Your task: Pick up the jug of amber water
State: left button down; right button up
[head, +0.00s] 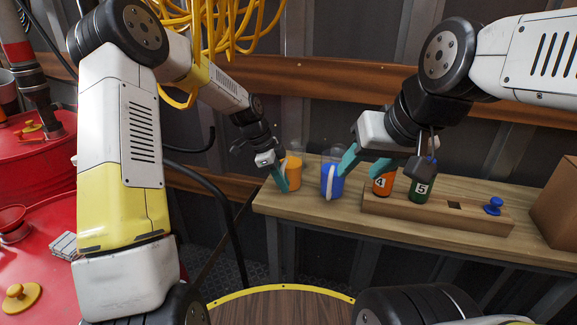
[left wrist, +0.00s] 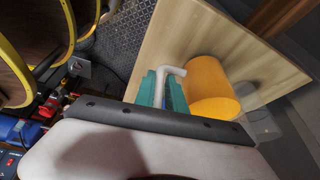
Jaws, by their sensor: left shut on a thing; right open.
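The jug of amber water (head: 294,171) stands upright on the wooden shelf, orange with a clear upper part. In the left wrist view the orange jug (left wrist: 210,88) has a white handle (left wrist: 170,71) on the side facing my gripper. My left gripper (head: 280,180) is at that side of the jug, its teal fingers (left wrist: 165,90) shut on the handle. My right gripper (head: 365,166) is open and empty, above and just right of a blue jug (head: 332,181). In the head view my left fingers partly hide the amber jug.
A cardboard box (head: 555,205) stands far right. Red drums (head: 35,150) are at the left.

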aim_at(283, 169)
pick_arm(q)
jog(key=shift+r, duration=0.1)
dwell(0.5)
jog(key=shift+r, duration=1.75)
jog(key=s+a, duration=0.3)
jog(key=a, duration=0.4)
jog(key=s+a+r, duration=0.1)
jog(key=s+a, duration=0.1)
jog(key=a, duration=0.5)
jog(key=shift+s+a+r, duration=0.15)
jog(key=shift+s+a, duration=0.2)
jog(key=shift+s, duration=0.05)
jog(key=shift+a, duration=0.15)
jog(key=w+r+n+t+y, duration=0.3)
jog(key=w+r+n+t, duration=0.1)
jog(key=n, duration=1.1)
jog(key=shift+w+a+r+n+t, duration=0.3)
jog(key=shift+w+a+t, duration=0.1)
jog(key=shift+w, duration=0.45)
